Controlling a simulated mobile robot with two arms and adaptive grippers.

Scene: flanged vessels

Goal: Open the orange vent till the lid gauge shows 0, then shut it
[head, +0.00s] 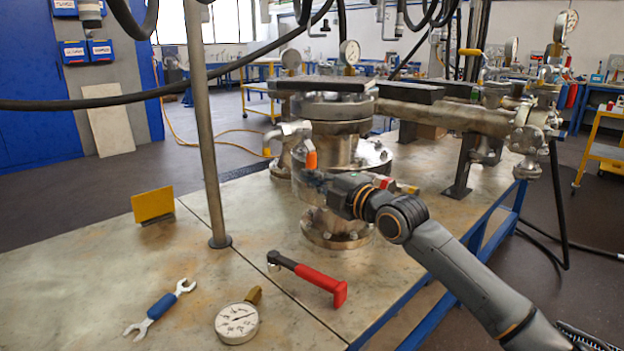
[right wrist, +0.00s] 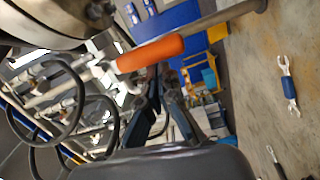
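The flanged vessel (head: 325,145) stands upright on the metal table. A round white gauge (head: 349,52) sits at its lid; its needle is too small to read. The orange vent handle (head: 311,160) points down from a metal fitting (head: 288,131) at the vessel's left side. In the right wrist view the orange handle (right wrist: 150,53) lies across the picture just past my fingertips. My right gripper (head: 314,179) is just below the handle, its dark fingers (right wrist: 155,90) apart with nothing visible between them. Contact with the handle cannot be told. My left gripper is not in view.
A red-handled tool (head: 318,282), a blue-handled wrench (head: 160,305) and a loose gauge (head: 237,322) lie at the table's front. A metal post (head: 205,130) and a yellow plate (head: 153,205) stand at left. Black hoses (head: 150,95) cross above. Pipework (head: 450,115) extends right.

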